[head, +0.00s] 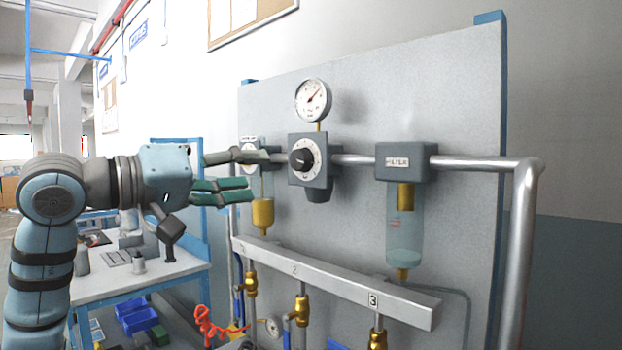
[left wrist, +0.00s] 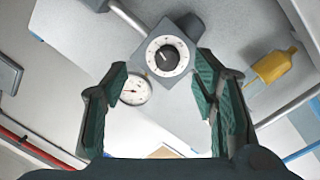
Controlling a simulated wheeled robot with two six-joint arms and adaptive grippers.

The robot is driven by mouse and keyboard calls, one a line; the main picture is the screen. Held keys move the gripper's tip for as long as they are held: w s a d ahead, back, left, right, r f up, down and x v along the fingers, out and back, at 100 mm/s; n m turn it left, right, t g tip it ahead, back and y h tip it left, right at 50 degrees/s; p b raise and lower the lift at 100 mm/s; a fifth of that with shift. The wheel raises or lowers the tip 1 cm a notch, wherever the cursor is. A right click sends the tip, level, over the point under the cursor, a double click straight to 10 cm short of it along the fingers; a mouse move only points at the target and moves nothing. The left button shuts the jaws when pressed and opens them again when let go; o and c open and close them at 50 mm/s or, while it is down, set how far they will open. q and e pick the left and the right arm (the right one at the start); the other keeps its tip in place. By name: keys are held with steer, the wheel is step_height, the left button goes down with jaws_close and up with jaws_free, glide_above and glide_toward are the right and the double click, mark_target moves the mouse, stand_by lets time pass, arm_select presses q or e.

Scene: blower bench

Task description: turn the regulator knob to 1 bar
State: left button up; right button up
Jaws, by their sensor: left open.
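The regulator knob (head: 301,159) is black on a white dial, on the front of a grey box fixed to the upright panel. In the left wrist view the knob (left wrist: 166,58) lies ahead, between and beyond the fingertips. The round pressure gauge (head: 313,99) stands above the regulator; it also shows in the left wrist view (left wrist: 135,91). Its needle points to the upper right in the head view, but its numbers are too small to read. My left gripper (head: 250,172) is open and empty, left of the knob and apart from it. My right gripper is not in view.
A pipe (head: 460,162) runs from the regulator through the filter (head: 405,162) to the right. A brass-coloured bowl (head: 262,215) hangs left of the regulator. A numbered manifold bar (head: 330,283) with brass valves juts out below. A workbench (head: 150,277) stands at the left.

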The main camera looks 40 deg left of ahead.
arm_select(q)
step_height(320, 180, up, 4)
steer(key=s+a+t+y, duration=0.1)
steer(key=s+a, duration=0.1)
steer(key=p, duration=0.4)
glide_toward(297, 161)
steer(key=shift+m+g+y, duration=0.3)
steer(key=w+p, duration=0.2)
steer(key=w+r+p, duration=0.1)
steer(key=w+p, duration=0.2)
steer(key=w+d+p, duration=0.1)
steer(key=w+p, duration=0.1)
steer(key=p, duration=0.1)
steer(key=shift+w+r, duration=0.25)
steer(key=shift+w, duration=0.05)
steer(key=shift+w+p, duration=0.15)
steer(key=shift+p, duration=0.4)
steer(key=shift+w+f, duration=0.15)
steer(key=shift+f, duration=0.05)
steer(key=shift+w+f, duration=0.25)
steer(key=c, duration=1.2)
steer(key=shift+o, duration=0.2)
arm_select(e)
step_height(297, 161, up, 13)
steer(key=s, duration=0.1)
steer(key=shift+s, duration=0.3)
arm_select(q)
steer(key=shift+r, duration=0.1)
